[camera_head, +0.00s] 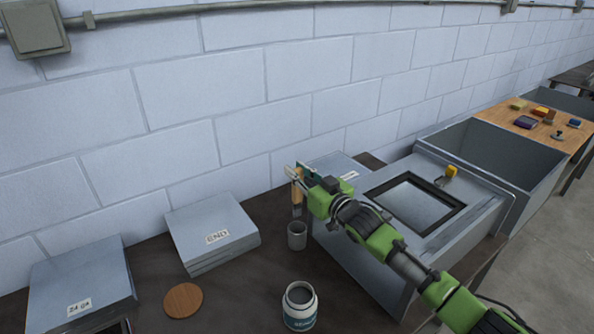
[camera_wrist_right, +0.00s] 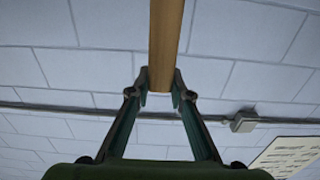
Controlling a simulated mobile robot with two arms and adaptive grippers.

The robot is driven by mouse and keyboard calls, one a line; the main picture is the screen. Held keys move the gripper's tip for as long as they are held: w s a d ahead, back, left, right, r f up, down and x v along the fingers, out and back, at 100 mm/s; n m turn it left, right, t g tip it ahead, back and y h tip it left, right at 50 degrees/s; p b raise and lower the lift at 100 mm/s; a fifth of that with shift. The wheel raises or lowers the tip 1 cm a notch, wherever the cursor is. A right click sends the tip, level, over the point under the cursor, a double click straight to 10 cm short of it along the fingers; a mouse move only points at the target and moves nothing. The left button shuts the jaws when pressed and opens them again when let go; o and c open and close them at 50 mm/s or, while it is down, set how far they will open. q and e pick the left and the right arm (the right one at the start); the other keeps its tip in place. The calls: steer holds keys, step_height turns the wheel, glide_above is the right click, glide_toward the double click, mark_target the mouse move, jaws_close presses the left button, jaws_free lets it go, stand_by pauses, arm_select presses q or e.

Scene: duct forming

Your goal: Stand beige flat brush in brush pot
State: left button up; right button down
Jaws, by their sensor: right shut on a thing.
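The beige flat brush (camera_head: 297,190) hangs roughly upright in my right gripper (camera_head: 302,172), its darker end pointing down. In the right wrist view my right gripper (camera_wrist_right: 160,88) is shut on the brush's wooden handle (camera_wrist_right: 166,42). The brush pot (camera_head: 297,236) is a small grey cylinder standing on the dark bench, just below the brush. The brush's lower end appears just over the pot's rim; I cannot tell whether it is above or behind the opening. My left gripper is not in view.
A white labelled jar (camera_head: 299,308) stands in front of the pot. A round wooden disc (camera_head: 183,300) and stacked grey sheets marked END (camera_head: 211,232) lie left. A grey duct box (camera_head: 477,220) with a black-framed opening stands right. The block wall is close behind.

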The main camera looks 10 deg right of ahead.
mark_target(299, 205)
step_height(299, 205, down, 3)
steer(key=shift+w+f+b, duration=0.15)
steer(key=shift+f+b, duration=0.05)
steer(key=shift+b, duration=0.95)
steer(key=shift+f, duration=0.3)
steer(key=shift+f+b, duration=1.4)
steer(key=shift+f, duration=0.25)
arm_select(q)
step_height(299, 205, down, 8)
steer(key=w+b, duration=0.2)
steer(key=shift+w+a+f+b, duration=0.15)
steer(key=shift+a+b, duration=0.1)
steer(key=shift+b, duration=0.1)
arm_select(e)
steer(key=shift+f, duration=2)
steer(key=c, duration=1.8)
jaws_free()
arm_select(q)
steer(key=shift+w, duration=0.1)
arm_select(e)
steer(key=shift+o, duration=0.2)
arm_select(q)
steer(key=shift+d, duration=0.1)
arm_select(e)
steer(key=v, duration=1.2)
